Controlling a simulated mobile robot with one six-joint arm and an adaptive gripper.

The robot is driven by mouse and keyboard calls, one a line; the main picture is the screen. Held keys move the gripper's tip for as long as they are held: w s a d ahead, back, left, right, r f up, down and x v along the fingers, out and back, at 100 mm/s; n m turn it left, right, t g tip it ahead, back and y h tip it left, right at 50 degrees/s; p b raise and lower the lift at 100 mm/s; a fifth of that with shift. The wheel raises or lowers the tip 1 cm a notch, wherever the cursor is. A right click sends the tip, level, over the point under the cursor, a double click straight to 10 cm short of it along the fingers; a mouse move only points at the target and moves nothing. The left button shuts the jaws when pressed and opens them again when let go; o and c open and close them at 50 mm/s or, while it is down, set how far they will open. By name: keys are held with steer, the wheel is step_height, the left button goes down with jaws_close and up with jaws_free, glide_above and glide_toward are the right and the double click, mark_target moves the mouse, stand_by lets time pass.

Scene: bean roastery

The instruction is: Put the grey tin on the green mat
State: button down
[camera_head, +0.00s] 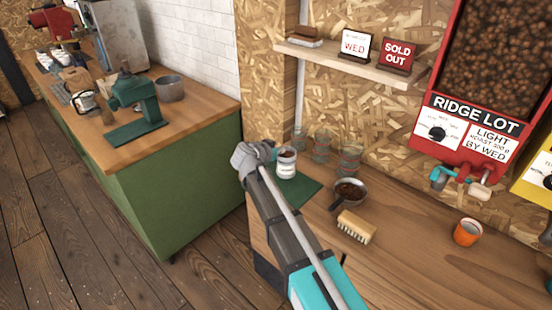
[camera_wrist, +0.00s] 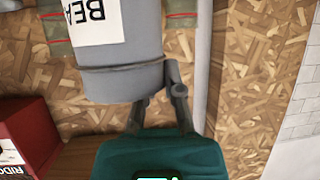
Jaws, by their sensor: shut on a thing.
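The grey tin (camera_head: 286,168) has a white label and a dark top, and looks upright in the head view. My gripper (camera_head: 271,152) is beside it at its upper left. In the wrist view, which is upside down, the grey tin (camera_wrist: 120,62) fills the upper middle, and my gripper (camera_wrist: 157,98) has its dark fingers shut on it. The green mat (camera_head: 302,193) lies on the wooden counter. In the head view the tin overlaps the mat's far left part. Whether its base touches the mat I cannot tell. My arm hides part of the mat.
Glass jars (camera_head: 349,160) stand close behind the tin, near the wall. A dark-filled pan (camera_head: 349,191), a brush (camera_head: 355,227) and an orange cup (camera_head: 467,232) are to the right. A shelf (camera_head: 345,62) hangs above. The counter's front right is clear.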

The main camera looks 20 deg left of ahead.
steer(key=shift+w+a+f+b, duration=0.15)
steer(key=shift+f+b, duration=0.75)
steer(key=shift+f, duration=0.1)
steer(key=shift+w+a+f+b, duration=0.1)
steer(key=shift+f+b, duration=0.75)
steer(key=shift+f, duration=0.1)
steer(key=shift+f, duration=0.1)
steer(key=c, duration=0.8)
jaws_free()
steer(key=shift+o, duration=0.2)
steer(key=shift+r, duration=0.25)
steer(key=p+v, duration=0.5)
steer(key=v, duration=0.7)
